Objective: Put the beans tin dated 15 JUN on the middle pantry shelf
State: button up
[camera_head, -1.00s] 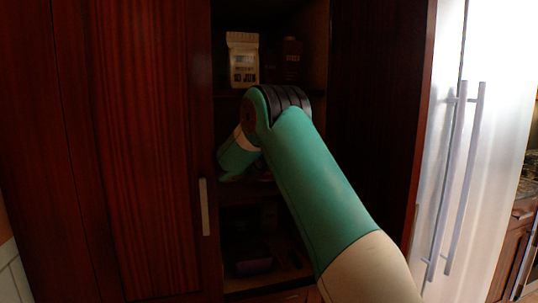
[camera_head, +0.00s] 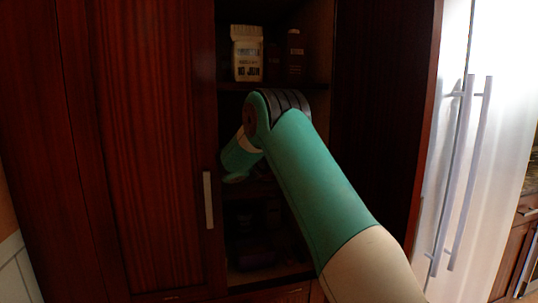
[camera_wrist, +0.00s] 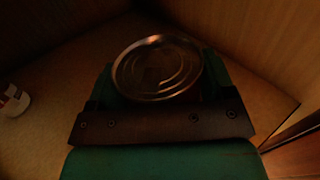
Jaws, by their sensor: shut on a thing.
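In the wrist view a round tin (camera_wrist: 157,70) with a ridged metal lid sits between the two fingers of my gripper (camera_wrist: 160,82), which is shut on it. I see the tin from above, so its label and date are hidden. A pale shelf surface (camera_wrist: 55,75) spreads around and below the tin; I cannot tell whether the tin touches it. In the head view my arm reaches into the open pantry cupboard, and my gripper and the tin are hidden behind it. The upper shelf (camera_head: 300,86) shows above my arm, and the middle level is mostly covered.
A white labelled package (camera_head: 247,53) and dark boxes (camera_head: 296,52) stand on the upper shelf. Dim dark items (camera_head: 255,250) lie at the bottom. A small white container (camera_wrist: 14,100) is at the wrist view's left. The fridge (camera_head: 470,150) stands at right.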

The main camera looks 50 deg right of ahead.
jog(key=shift+f, duration=0.2)
jog(key=o, duration=1.2)
jog(key=shift+f, duration=0.1)
jog(key=shift+a, duration=0.1)
jog(key=b+v, duration=0.3)
jog(key=v, duration=1.4)
jog(key=shift+s+b, duration=0.2)
jog(key=shift+b, duration=0.15)
